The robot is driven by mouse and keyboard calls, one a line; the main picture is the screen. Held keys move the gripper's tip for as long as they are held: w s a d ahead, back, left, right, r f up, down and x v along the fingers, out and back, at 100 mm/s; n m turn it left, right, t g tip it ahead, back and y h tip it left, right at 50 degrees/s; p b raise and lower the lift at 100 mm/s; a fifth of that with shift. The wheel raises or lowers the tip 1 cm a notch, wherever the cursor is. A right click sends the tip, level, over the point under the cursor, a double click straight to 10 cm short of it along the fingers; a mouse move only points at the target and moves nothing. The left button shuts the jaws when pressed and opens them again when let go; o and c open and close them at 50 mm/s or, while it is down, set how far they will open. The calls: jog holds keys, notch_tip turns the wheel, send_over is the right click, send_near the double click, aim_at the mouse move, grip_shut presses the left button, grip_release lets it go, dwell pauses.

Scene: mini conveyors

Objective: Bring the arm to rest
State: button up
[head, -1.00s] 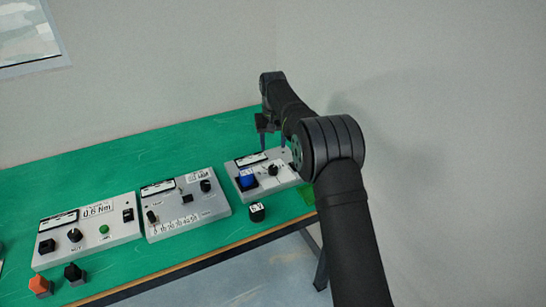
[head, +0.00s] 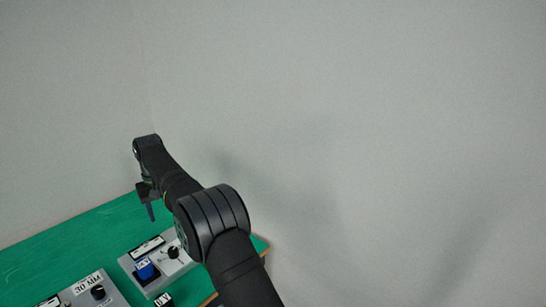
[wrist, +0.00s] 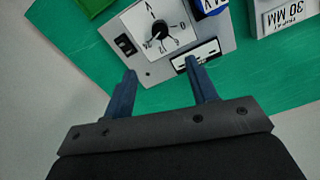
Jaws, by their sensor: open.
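My gripper (wrist: 160,72) is open in the wrist view, its two blue fingers apart with nothing between them. In the head view my gripper (head: 150,208) hangs above the back part of the green table (head: 60,242), its fingers pointing down. A grey control box (head: 148,284) with a black knob (head: 173,252) and a blue block (head: 146,269) on it stands in front of the gripper. In the wrist view the same box, with its knob (wrist: 160,33) and lettered dial, lies just beyond the fingertips; I see no contact.
A second grey box (head: 112,296) with a label stands to the left, cut off by the frame. A green item (wrist: 92,6) shows in the wrist view's top left. A bare wall fills the background.

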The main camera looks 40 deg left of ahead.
aim_at(173, 250)
notch_tip(173, 250, down, 16)
jog(key=shift+f, duration=0.15)
dwell(0.3)
notch_tip(173, 250, up, 17)
notch_tip(173, 250, down, 17)
jog(key=shift+d+f, duration=0.1)
jog(key=shift+n, duration=0.3)
jog(key=n, duration=0.8)
notch_tip(173, 250, up, 10)
jog(key=shift+f, duration=0.25)
dwell(0.5)
